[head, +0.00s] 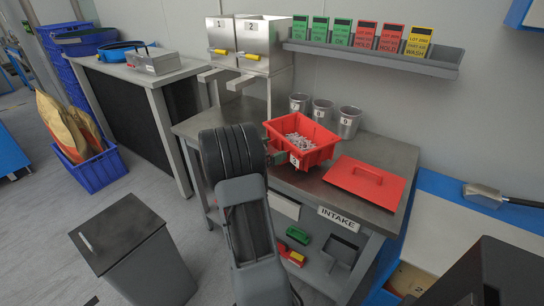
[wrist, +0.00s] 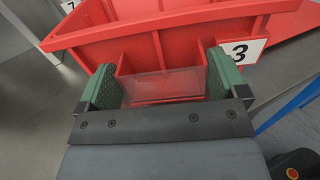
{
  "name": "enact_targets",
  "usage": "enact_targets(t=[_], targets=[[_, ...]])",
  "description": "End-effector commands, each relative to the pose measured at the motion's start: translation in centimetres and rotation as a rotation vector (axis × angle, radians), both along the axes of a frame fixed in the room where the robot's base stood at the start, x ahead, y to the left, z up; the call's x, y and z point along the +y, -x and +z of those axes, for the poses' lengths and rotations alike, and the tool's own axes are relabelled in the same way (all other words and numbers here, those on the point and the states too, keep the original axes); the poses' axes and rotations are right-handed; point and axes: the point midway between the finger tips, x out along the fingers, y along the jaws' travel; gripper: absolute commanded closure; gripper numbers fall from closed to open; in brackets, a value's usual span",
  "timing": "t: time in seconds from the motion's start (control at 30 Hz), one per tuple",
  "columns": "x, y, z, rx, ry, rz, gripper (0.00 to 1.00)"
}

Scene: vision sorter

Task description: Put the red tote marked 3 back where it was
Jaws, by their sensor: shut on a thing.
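The red tote marked 3 (head: 322,153) is at the steel intake table in the head view, filled with small grey metal parts. In the wrist view its red wall (wrist: 190,42) fills the top, with the white 3 label at right. My gripper (wrist: 163,84) is shut on a red grip piece with a clear front on the tote's near side, one green pad at each end. In the head view my arm covers the tote's left side, and only a bit of green pad shows. I cannot tell whether the tote's base touches the table.
A red lid with a handle (head: 366,184) lies on the table (head: 402,155) right of the tote. Several grey numbered cups (head: 348,122) stand behind it. Steel dispensers 1 and 2 (head: 262,42) stand at back left. A grey bin (head: 132,245) is on the floor at left.

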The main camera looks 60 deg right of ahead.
Motion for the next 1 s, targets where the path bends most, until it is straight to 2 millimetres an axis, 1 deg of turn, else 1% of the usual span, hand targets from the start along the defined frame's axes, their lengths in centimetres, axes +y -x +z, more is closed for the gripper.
enact_targets(t=[0.03,0.1,0.17,0.43,0.57,0.6,0.7,0.87,1.0], targets=[[0.0,0.0,-0.9,0.004,0.000,0.001,0.54],[0.1,0.0,-1.7,0.004,0.002,0.001,0.54],[0.1,0.0,-2.1,0.003,0.002,0.001,0.54],[0.1,0.0,-2.2,0.001,0.003,0.001,0.54],[0.1,0.0,-2.5,0.001,0.003,0.001,0.54],[0.1,0.0,-2.7,0.002,-0.001,0.001,0.08],[0.1,0.0,-2.6,0.002,-0.001,0.001,0.00],[0.1,0.0,-2.6,0.002,-0.001,0.001,0.00],[0.2,-0.1,-2.1,0.002,-0.001,0.002,0.00]])
